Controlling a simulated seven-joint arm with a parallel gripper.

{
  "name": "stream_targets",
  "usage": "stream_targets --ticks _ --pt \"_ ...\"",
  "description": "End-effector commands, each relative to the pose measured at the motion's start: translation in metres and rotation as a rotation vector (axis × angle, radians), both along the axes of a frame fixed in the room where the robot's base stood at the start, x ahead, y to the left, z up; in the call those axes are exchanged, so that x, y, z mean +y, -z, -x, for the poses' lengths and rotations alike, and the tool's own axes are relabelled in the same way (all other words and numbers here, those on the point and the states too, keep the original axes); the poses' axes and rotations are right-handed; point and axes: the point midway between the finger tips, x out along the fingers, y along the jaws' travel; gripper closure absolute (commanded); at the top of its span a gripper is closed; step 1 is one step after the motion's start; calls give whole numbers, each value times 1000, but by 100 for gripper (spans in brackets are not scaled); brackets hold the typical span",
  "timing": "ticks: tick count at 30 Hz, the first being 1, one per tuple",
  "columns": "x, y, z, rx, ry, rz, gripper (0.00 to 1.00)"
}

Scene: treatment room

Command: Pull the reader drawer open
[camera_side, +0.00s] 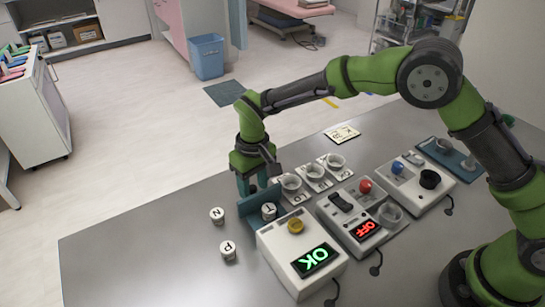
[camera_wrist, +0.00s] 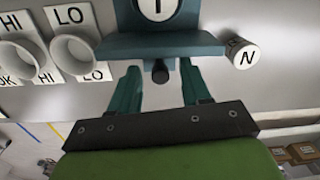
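The reader (camera_side: 300,255) is a white box with a yellow button and a lit green "OK" display on the metal table. Its teal drawer (camera_side: 254,205) stands out from the box's far side, and a cylinder marked "T" (camera_side: 269,211) stands in it. In the wrist view the drawer front (camera_wrist: 160,45) spans the top middle, with a dark knob (camera_wrist: 160,72) sticking out toward me. My gripper (camera_wrist: 158,80) is open, a teal finger on each side of the knob with visible gaps. In the side view my gripper (camera_side: 246,186) is at the drawer front.
Cylinders marked "N" (camera_side: 217,215) and "P" (camera_side: 228,250) stand left of the drawer. Right of it are labelled cup holders (camera_side: 314,172), a device showing "OFF" (camera_side: 360,218) and another with a blue button (camera_side: 415,182). The table's left part is clear.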

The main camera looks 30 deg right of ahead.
Motion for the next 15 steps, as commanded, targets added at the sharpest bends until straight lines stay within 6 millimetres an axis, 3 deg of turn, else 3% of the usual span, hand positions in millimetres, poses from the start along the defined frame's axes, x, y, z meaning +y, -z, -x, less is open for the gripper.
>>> stream_targets --ticks 8,15 --pt "0 -8 0 0 0 0 53" --pt "-2 -56 -1 -5 0 -2 53"
